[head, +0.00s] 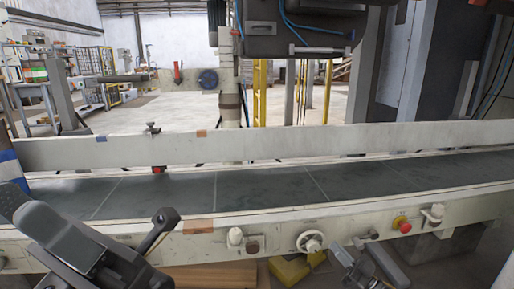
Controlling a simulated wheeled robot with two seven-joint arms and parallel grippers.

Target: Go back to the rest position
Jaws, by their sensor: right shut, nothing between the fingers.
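My right gripper (356,266) shows at the bottom edge, right of the middle, in front of the conveyor's near side. It is small and partly cut off by the picture's edge. Its fingers are shut and I see nothing held in them.
A conveyor with a dark, empty belt (260,188) runs across the picture. Its near rail carries a handwheel (310,241) and a red stop button (405,227). A yellow object (289,269) lies below the conveyor.

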